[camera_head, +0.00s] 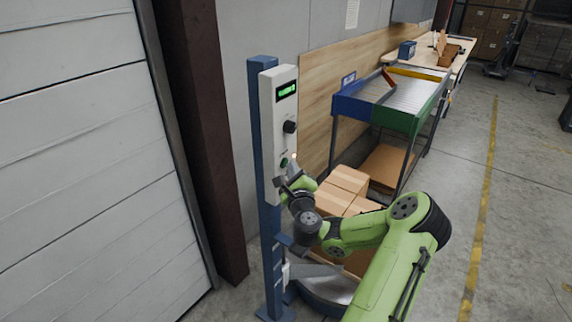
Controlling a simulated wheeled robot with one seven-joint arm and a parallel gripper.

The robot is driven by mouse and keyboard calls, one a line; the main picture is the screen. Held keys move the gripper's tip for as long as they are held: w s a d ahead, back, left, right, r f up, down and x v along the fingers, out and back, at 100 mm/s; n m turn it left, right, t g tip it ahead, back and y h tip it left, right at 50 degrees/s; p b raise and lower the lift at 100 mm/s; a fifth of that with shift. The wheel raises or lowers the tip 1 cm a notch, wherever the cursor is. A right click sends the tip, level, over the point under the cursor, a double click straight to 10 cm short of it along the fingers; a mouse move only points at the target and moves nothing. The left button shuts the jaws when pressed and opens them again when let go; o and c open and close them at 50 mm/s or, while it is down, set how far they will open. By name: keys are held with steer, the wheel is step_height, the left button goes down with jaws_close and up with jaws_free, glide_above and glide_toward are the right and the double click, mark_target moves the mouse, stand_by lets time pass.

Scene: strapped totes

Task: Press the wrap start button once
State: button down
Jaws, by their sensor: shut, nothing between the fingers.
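A white control panel (280,110) stands upright on a blue post (260,150). It has a lit green display (286,90) at the top and a black knob (290,127) below that. A small green button (284,162) sits lower on the panel; I take it for the wrap start button. My gripper (283,180) is at the lower part of the panel, just below the green button. It is shut and holds nothing. Its tips are small and partly hidden by the wrist, so I cannot tell whether they touch the panel.
Cardboard boxes (342,192) are stacked right of the post, above a round grey turntable (325,285). A roller stand (405,95) with blue and green sides is behind them. A dark red column (197,130) and a white shutter door (80,150) are on the left. Floor is free at right.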

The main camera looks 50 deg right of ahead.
steer(key=shift+s, duration=0.65)
steer(key=shift+b, duration=0.3)
steer(key=s, duration=0.1)
steer(key=s+b, duration=0.1)
steer(key=s, duration=0.3)
steer(key=shift+d+b, duration=0.25)
steer(key=shift+b, duration=0.15)
